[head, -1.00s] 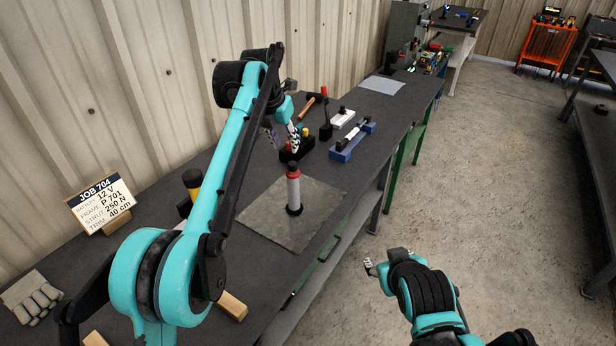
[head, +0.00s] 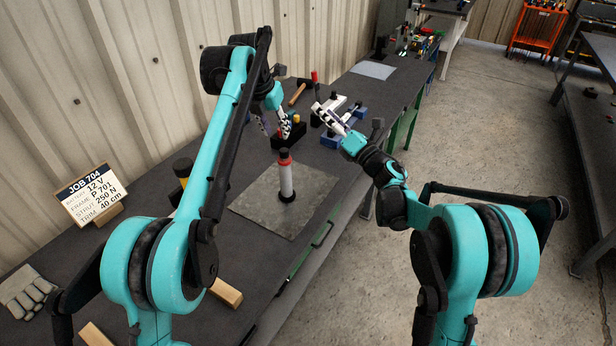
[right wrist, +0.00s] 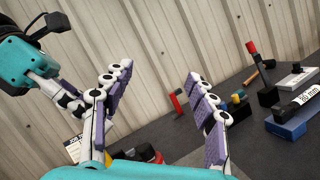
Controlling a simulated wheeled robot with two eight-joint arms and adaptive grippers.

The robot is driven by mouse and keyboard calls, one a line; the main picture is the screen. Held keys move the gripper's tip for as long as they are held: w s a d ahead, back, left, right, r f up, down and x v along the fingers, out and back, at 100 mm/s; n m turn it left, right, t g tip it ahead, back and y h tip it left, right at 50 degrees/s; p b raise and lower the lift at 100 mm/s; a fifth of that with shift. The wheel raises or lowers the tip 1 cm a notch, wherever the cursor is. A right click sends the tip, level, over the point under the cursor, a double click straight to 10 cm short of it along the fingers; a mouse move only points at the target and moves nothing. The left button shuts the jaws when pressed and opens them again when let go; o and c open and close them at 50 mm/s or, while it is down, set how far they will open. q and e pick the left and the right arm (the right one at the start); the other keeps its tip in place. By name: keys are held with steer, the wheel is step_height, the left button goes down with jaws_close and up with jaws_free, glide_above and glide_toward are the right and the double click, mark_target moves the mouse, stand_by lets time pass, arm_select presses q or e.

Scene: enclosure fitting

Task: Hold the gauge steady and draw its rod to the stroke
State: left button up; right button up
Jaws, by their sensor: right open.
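An upright cylinder with a grey-white body, red collar and black top, which looks like the gauge (head: 286,180), stands on a grey mat (head: 262,219). Its black foot rests on the mat and nothing holds it. My left gripper (head: 273,128) hangs behind it, near a black block; its fingers look apart, with nothing seen between them. My right gripper (head: 326,114) is open and empty, above the bench to the right of and beyond the cylinder. The right wrist view shows its purple-padded fingers (right wrist: 158,72) spread wide.
The black block (head: 290,136) holds small coloured pieces. A hammer (head: 298,93) lies behind it. A job card (head: 90,195) stands at left, with a glove (head: 28,290) in front. Wooden blocks (head: 226,292) lie near the front edge. The mat around the cylinder is clear.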

steer(key=a+f+n+g+y, duration=0.3)
steer(key=f+n+g+y, duration=0.1)
steer(key=f+n, duration=0.35)
steer(key=n+g+y, duration=0.1)
steer(key=n+g, duration=0.5)
steer(key=n, duration=0.1)
glide_toward(285, 171)
steer(key=w+a+f, duration=0.2)
steer(key=w+a, duration=0.1)
steer(key=w, duration=0.1)
steer(key=x, duration=0.6)
steer(key=shift+s+a, duration=0.1)
steer(key=shift+a, duration=0.25)
jaws_close()
arm_select(q)
steer(key=shift+o, duration=1.3)
steer(key=m+t+h, duration=0.3)
steer(key=t+h, duration=0.4)
glide_toward(282, 151)
steer(key=x, duration=1.1)
